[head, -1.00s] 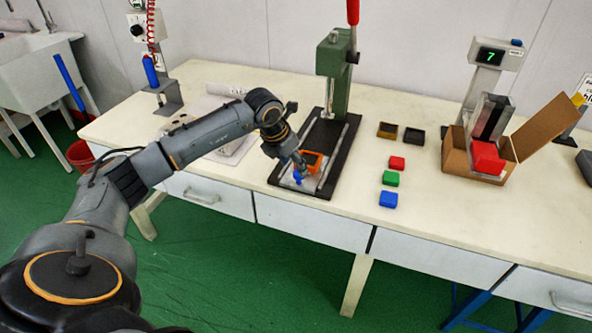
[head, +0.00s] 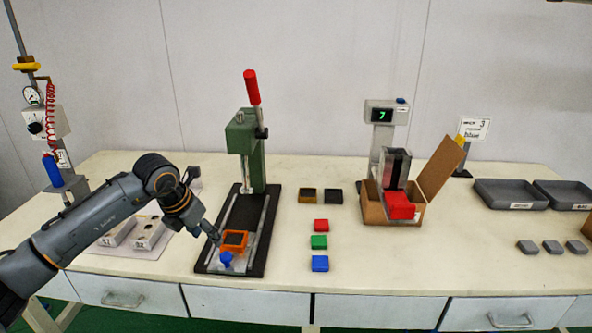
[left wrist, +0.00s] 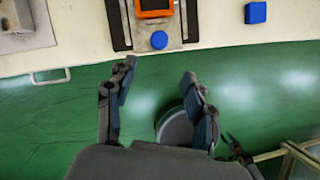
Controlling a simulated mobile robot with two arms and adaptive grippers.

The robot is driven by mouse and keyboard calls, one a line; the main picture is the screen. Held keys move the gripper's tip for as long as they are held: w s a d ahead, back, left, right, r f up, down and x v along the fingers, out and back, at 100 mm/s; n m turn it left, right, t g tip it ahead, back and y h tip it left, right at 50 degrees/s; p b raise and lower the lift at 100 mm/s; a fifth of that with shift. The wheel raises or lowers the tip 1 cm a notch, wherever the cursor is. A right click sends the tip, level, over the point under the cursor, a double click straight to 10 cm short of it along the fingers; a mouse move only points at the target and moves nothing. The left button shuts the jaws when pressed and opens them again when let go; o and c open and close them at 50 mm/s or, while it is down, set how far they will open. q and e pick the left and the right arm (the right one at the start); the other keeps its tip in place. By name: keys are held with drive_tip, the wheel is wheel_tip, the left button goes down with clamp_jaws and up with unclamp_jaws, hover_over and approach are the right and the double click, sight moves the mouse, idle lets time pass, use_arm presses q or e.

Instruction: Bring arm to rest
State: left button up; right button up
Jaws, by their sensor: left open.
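My left arm (head: 85,222) reaches in from the left in the head view. Its left gripper (head: 215,236) is beside the orange mould on the press. In the left wrist view the left gripper (left wrist: 160,76) has its fingers spread and nothing between them. The orange mould (head: 235,239) sits on the front of the press base, with a blue knob (head: 226,259) in front of it. In the left wrist view the orange mould (left wrist: 155,8) and the blue knob (left wrist: 159,40) lie beyond the fingertips. My right gripper is out of view.
The green press (head: 240,140) with a red handle stands behind the mould. Red (head: 321,225), green (head: 319,242) and blue (head: 320,263) blocks lie to its right. A cardboard box (head: 372,212) stands by the scale display. Grey trays (head: 515,207) are at far right. The front table strip is clear.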

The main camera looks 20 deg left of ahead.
use_arm(q)
drive_tip(key=d+m+t+h, duration=0.1)
drive_tip(key=d+h, duration=0.6)
drive_tip(key=d, duration=1.2)
drive_tip(key=s+d+r+n+t+h, duration=0.3)
drive_tip(key=d+r+n+t+h, duration=0.5)
drive_tip(key=d, duration=0.3)
drive_tip(key=a+f+n+t+y, duration=0.3)
drive_tip(key=a+n+y, duration=0.4)
drive_tip(key=n, duration=0.4)
drive_tip(key=a+f+n+t+y, duration=0.25)
drive_tip(key=a+n+y, duration=0.25)
drive_tip(key=n+y, duration=0.4)
drive_tip(key=s+a+f+n+g+y, duration=0.25)
drive_tip(key=s+f+n+g, duration=0.4)
drive_tip(key=f, duration=0.35)
drive_tip(key=s+d+f+n+g+h, duration=0.1)
drive_tip(key=s+f+g+h, duration=0.1)
drive_tip(key=s+f+g, duration=0.6)
drive_tip(key=s+d+f+n+g+h, duration=0.15)
drive_tip(key=s+f, duration=0.25)
drive_tip(key=s, duration=0.9)
wheel_tip(320, 180, down, 24)
drive_tip(key=s+a+f+g, duration=0.2)
drive_tip(key=s+f, duration=1.5)
drive_tip(key=f, duration=0.1)
drive_tip(key=shift+s+a+f+m+y, duration=0.2)
drive_tip(key=shift+a+m+y, duration=0.1)
drive_tip(key=shift+a, duration=0.1)
